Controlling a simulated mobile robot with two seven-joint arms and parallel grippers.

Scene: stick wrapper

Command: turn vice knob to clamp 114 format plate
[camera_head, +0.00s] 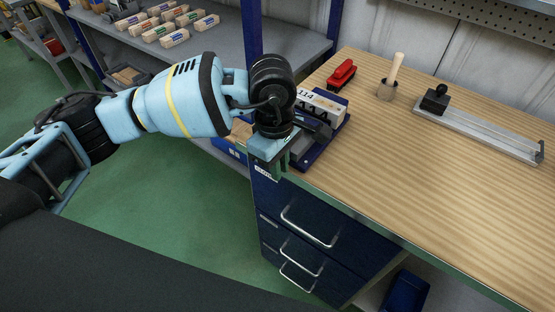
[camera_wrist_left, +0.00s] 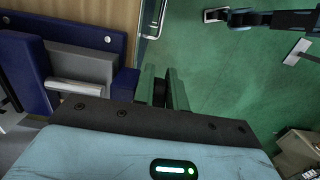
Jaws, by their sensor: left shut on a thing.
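The vice (camera_head: 318,148) is dark blue and stands at the left corner of the wooden workbench; its blue body and grey jaw show at the left of the left wrist view (camera_wrist_left: 80,68). The white format plate marked 114 (camera_head: 323,107) sits at the vice, its far part showing behind my wrist. My left gripper (camera_head: 268,170) is at the vice's near end, past the bench edge. In the left wrist view its green fingers (camera_wrist_left: 163,90) are shut on a dark round part between them, the vice knob, mostly hidden. My right gripper is not in view.
Blue drawers (camera_head: 310,240) are below. A grey shelf holds several labelled blocks (camera_head: 160,28) at the upper left.

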